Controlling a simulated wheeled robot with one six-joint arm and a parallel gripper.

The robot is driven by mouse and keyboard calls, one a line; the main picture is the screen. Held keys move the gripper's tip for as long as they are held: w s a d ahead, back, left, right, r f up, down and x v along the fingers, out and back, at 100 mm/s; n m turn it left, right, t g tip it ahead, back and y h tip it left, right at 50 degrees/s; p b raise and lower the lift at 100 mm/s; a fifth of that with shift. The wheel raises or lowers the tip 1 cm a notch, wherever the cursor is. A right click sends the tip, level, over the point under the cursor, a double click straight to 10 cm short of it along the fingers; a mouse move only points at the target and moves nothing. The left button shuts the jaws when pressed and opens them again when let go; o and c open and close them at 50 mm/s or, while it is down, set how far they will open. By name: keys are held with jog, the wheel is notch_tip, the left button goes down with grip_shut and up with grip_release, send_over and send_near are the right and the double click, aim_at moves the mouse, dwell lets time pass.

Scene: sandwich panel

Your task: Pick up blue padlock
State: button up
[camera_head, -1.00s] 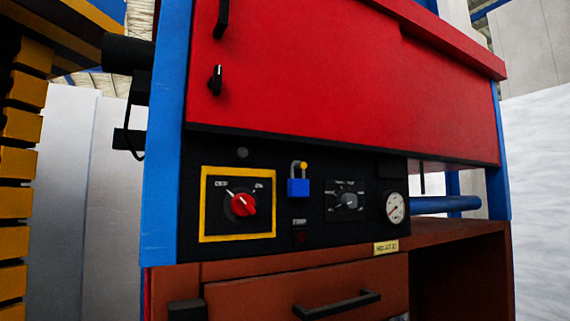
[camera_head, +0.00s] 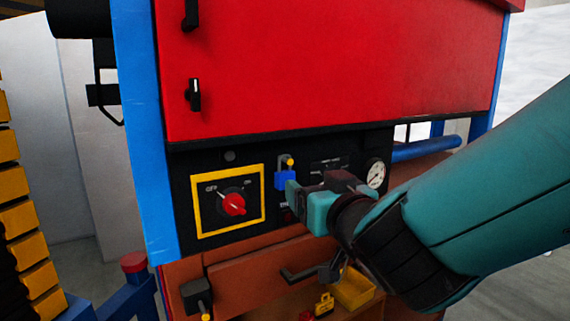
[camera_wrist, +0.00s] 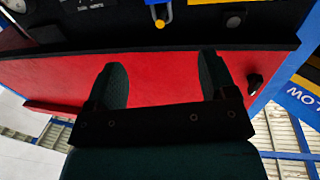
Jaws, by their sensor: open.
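The blue padlock (camera_head: 285,180) hangs by its shackle from a yellow-tipped peg on the black control panel. My gripper (camera_head: 314,190) is just right of the padlock and in front of the panel, apparently nearer the camera. Its jaws are open and empty. In the wrist view my two fingers (camera_wrist: 163,72) stand apart with the red door behind them. The padlock's yellow peg and grey shackle (camera_wrist: 160,16) show at the top edge there, beyond the fingertips; most of the blue body is cut off.
A red rotary switch (camera_head: 233,204) in a yellow frame is left of the padlock, and a gauge (camera_head: 376,174) is right. The red door (camera_head: 330,65) is above. Below, a drawer handle (camera_head: 310,271) sticks out, with a yellow bin (camera_head: 354,288) and small padlocks (camera_head: 324,304).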

aim_at(288, 163)
jog(key=p+x, duration=0.8)
jog(key=x, duration=0.5)
jog(key=shift+s, duration=0.1)
jog(key=shift+w+a+f, duration=0.15)
jog(key=shift+w, duration=0.05)
jog(key=c, duration=1)
jog(key=shift+c, duration=0.2)
jog(key=shift+s+r, duration=0.1)
jog(key=shift+r, duration=0.2)
